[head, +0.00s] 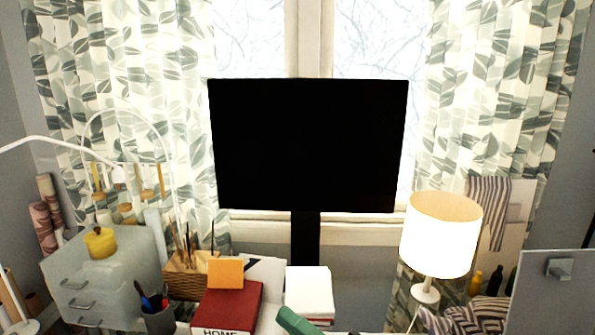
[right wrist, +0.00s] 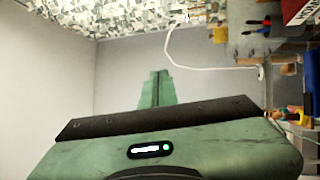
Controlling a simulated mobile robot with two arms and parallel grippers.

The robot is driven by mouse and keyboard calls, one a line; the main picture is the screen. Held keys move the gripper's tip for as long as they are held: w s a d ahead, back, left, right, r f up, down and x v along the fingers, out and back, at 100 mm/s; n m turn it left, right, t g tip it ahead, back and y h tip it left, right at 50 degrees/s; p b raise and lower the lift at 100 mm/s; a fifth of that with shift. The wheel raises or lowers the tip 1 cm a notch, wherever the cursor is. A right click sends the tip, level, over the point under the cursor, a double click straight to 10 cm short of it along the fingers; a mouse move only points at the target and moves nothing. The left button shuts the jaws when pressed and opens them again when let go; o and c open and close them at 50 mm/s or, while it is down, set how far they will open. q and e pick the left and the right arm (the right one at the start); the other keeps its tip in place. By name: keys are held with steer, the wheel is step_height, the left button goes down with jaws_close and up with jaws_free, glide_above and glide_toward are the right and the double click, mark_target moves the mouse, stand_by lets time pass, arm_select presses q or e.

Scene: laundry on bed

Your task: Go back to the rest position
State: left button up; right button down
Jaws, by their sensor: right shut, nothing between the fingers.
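My right gripper (head: 296,321) shows only as a green tip at the bottom edge of the head view, in front of the desk items. In the right wrist view my right gripper (right wrist: 156,88) has its two green fingers together, with nothing between them. The space around the fingers there is open, with grey wall behind. My left gripper is not in view.
Beyond are a black monitor (head: 308,145), a lit lamp (head: 441,236), a red box (head: 228,305), white books (head: 309,291), a drawer unit (head: 105,277) and a pen cup (head: 160,320). Striped cloth (head: 482,318) lies at lower right. A window and curtains are behind.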

steer(key=w+d+f+m+t+h, duration=0.2)
steer(key=d+m+t+h, duration=0.1)
steer(key=d+m+h, duration=0.5)
steer(key=w+d+f+m+t+h, duration=0.2)
steer(key=d+f+m+t+h, duration=0.15)
steer(key=d+m+h, duration=0.45)
steer(key=s+d+f+m+g+h, duration=0.2)
steer(key=s+d+f+m+g, duration=0.25)
steer(key=f+m, duration=0.35)
steer(key=s+f+m+g, duration=0.2)
steer(key=s+f+g, duration=0.5)
steer(key=s, duration=0.4)
steer(key=s+f+m+g, duration=0.1)
steer(key=s+f+g, duration=0.3)
steer(key=s+f, duration=0.5)
step_height(320, 180, down, 24)
steer(key=s+g, duration=0.1)
steer(key=s, duration=0.1)
steer(key=s+d+f, duration=0.2)
steer(key=s+f, duration=0.6)
steer(key=f, duration=0.1)
steer(key=s+d+f+g, duration=0.1)
steer(key=s+f, duration=0.8)
steer(key=shift+d+f+b, duration=0.2)
steer(key=shift+d+b, duration=0.2)
